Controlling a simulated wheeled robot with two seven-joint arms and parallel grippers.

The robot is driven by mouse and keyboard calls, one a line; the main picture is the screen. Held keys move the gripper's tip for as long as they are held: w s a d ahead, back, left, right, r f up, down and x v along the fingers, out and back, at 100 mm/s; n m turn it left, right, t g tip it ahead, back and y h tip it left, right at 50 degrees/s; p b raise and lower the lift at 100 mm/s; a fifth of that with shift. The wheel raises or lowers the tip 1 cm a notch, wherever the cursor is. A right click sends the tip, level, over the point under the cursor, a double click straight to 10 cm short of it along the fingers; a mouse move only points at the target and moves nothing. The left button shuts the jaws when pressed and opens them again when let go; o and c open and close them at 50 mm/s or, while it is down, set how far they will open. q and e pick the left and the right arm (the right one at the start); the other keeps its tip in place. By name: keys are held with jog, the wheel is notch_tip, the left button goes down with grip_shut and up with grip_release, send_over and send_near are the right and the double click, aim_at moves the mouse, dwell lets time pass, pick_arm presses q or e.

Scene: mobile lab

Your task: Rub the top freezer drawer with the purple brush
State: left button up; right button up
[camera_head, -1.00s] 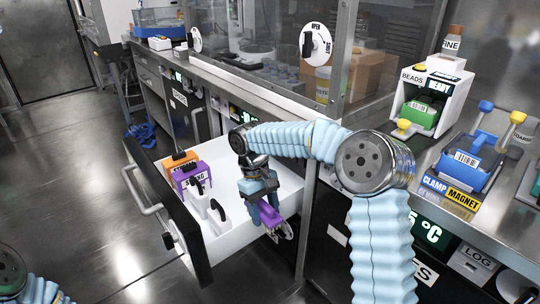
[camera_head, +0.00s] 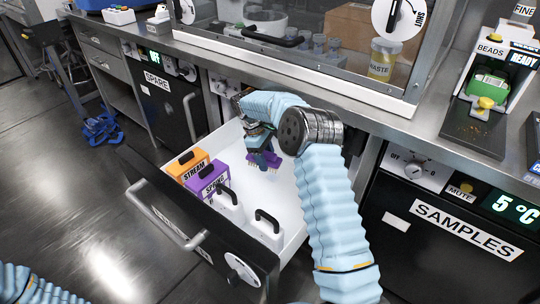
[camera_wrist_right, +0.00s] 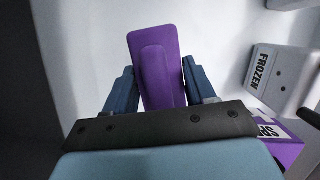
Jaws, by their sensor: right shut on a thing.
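The freezer drawer (camera_head: 285,192) is pulled open, with a white inside and a black front. My right gripper (camera_head: 262,153) is shut on the purple brush (camera_head: 270,161) and holds it inside the drawer, towards the back. In the right wrist view the brush (camera_wrist_right: 155,60) sits upright between the two blue fingers of the gripper (camera_wrist_right: 160,85), with the white drawer surface behind it. Whether the bristles touch the drawer cannot be told. My left gripper is out of view; only part of that arm's sleeve shows at the lower left.
An orange box (camera_head: 190,166), a purple box (camera_head: 207,180) and white black-handled containers (camera_head: 268,230) stand along the drawer's front side. A steel counter edge (camera_head: 330,105) runs above the drawer. The samples unit (camera_head: 445,225) stands to the right.

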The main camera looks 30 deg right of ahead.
jog(key=shift+n, duration=0.5)
jog(key=d+f+b, duration=0.1)
jog(key=f, duration=0.1)
jog(key=d+f+b, duration=0.1)
jog(key=f, duration=0.1)
jog(key=w+d+f+b, duration=0.1)
jog(key=f+b, duration=0.1)
jog(key=shift+d+f, duration=0.1)
jog(key=shift+f, duration=0.2)
jog(key=shift+f+b, duration=0.45)
jog(key=shift+f, duration=0.1)
jog(key=shift+f+b, duration=0.4)
jog(key=shift+f, duration=0.55)
